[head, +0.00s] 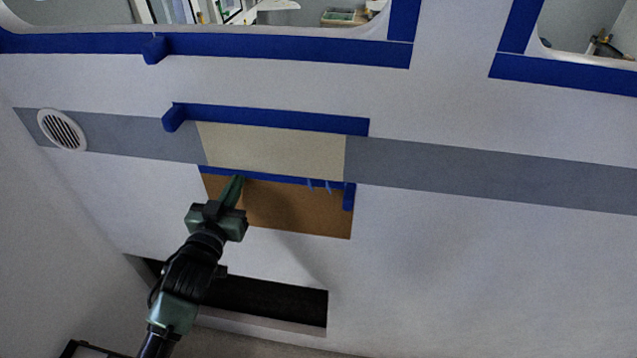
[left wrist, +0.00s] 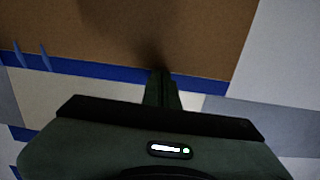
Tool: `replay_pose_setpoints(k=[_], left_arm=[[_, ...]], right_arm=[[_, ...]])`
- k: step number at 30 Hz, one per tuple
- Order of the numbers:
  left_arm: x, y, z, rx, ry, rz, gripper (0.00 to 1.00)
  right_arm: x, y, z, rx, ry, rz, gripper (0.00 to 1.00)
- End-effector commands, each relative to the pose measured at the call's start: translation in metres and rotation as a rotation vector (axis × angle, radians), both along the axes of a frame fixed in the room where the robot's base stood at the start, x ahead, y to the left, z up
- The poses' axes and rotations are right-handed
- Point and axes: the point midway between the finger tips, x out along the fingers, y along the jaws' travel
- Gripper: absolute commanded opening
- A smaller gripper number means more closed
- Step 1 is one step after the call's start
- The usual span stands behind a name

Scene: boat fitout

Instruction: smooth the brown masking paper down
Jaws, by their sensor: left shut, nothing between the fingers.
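The brown masking paper (head: 295,208) hangs on the white wall below a cream panel (head: 275,150). In the left wrist view the fingers (left wrist: 160,75) overlap the blue tape (left wrist: 110,72) and reach the edge of the brown paper (left wrist: 150,35). Whether they touch it I cannot tell. My right gripper is not in view.
A round vent (head: 62,130) is on the grey stripe (head: 480,178) at the left. A dark rectangular opening (head: 270,297) lies below the paper. Blue tape (head: 270,118) runs above the cream panel, and blue-taped window openings are at the top.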

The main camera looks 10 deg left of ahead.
Motion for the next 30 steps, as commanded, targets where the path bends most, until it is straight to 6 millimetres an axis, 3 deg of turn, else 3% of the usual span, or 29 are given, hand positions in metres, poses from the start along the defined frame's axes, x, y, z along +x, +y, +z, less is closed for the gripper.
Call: replay_pose_setpoints(k=[10, 22, 30], left_arm=[[0.0, 0.002, 0.0, 0.0, 0.0, 0.0, 0.0], [0.002, 0.031, 0.0, 0.001, 0.001, 0.0, 0.0], [0.002, 0.033, 0.0, -0.001, 0.0, 0.0, 0.0]], right_arm=[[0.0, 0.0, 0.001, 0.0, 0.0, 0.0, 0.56], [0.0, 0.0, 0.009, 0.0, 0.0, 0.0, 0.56], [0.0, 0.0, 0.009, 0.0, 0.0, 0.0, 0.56]])
